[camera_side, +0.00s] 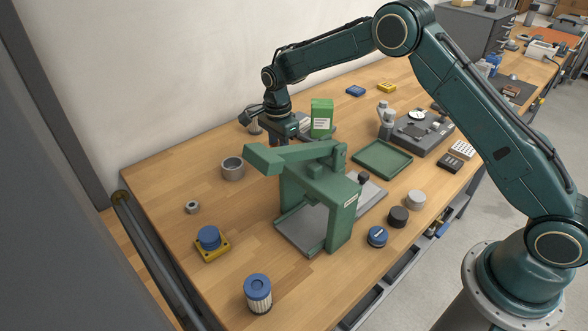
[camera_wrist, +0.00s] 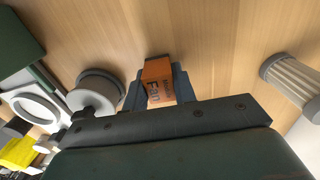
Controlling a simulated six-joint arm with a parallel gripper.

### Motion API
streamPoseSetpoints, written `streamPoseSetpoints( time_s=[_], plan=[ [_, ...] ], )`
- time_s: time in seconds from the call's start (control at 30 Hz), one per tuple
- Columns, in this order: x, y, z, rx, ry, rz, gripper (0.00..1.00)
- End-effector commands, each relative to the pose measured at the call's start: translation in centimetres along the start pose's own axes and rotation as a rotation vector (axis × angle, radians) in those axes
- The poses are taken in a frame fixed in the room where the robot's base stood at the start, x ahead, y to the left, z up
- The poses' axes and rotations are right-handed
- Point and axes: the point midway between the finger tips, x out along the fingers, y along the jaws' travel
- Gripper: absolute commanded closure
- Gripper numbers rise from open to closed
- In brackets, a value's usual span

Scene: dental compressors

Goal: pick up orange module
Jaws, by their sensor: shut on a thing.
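The orange module (camera_wrist: 158,82) shows in the wrist view, a small box with an orange top and dark lettering on its front. It sits between the two dark fingers of my gripper (camera_wrist: 159,88), which is shut on it. I cannot tell if the module touches the table. In the side view my gripper (camera_side: 279,138) is low at the back of the table, behind the green press-like frame (camera_side: 336,205). The fingertips and the orange module are hidden there.
A green box (camera_side: 321,118) stands just right of my gripper. A grey ring (camera_side: 232,169) is to the left. A green tray (camera_side: 382,159) lies to the right. In the wrist view, a ribbed light cylinder (camera_wrist: 292,80) is on the right. Bare wood (camera_side: 180,190) lies at the left.

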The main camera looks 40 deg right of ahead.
Motion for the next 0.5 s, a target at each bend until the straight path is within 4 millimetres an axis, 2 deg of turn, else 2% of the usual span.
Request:
streamPoseSetpoints(
  time_s=[0.27, 0.5],
  plan=[
    [-3.8, -0.1, 0.0, 0.000, -0.001, -0.006, 0.96],
    [-8.8, -0.1, 0.0, 0.000, -0.001, -0.007, 0.96]
  ],
)
